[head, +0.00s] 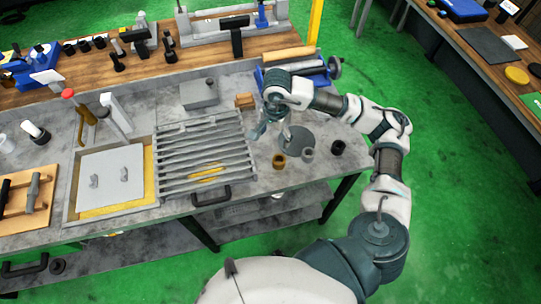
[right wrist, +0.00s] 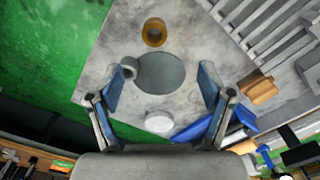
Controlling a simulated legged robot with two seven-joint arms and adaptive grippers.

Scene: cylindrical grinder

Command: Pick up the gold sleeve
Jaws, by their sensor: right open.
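The gold sleeve (head: 279,161) stands on the grey bench top near its front edge, right of the slatted rack. In the right wrist view the gold sleeve (right wrist: 154,32) shows as a ring with an open hole, ahead of the fingertips. My right gripper (head: 272,131) is over the bench, behind the sleeve and apart from it. In the wrist view the gripper (right wrist: 160,82) has its two fingers wide apart with nothing held, over a grey disc (right wrist: 161,73). My left gripper is not in view.
A grey sleeve (head: 307,154) stands right of the gold one, and a black sleeve (head: 338,147) is farther right. The slatted rack (head: 173,143) is close on the left. A blue device with rollers (head: 318,68) stands behind. The bench's front edge is near the sleeves.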

